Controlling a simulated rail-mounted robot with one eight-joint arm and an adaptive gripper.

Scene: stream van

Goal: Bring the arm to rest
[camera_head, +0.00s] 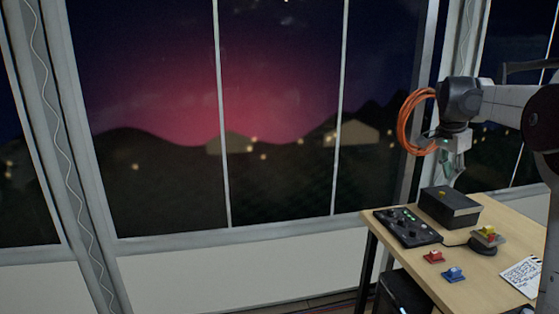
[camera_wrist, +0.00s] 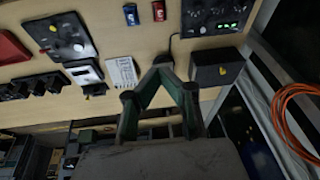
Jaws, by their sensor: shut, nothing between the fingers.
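My arm reaches in from the right in the head view, with my gripper (camera_head: 447,172) pointing down above the back of the wooden table (camera_head: 500,287). In the wrist view the green fingers of my gripper (camera_wrist: 157,72) meet at their tips. They are shut with nothing between them. The gripper is apart from the tabletop and holds nothing.
On the table are a control panel (camera_head: 407,227), a black box (camera_head: 449,209) with a yellow piece, a red block (camera_head: 433,257), a blue block (camera_head: 453,275) and a printed card (camera_head: 522,275). An orange cable coil (camera_wrist: 287,115) hangs near my wrist. Window panes stand behind.

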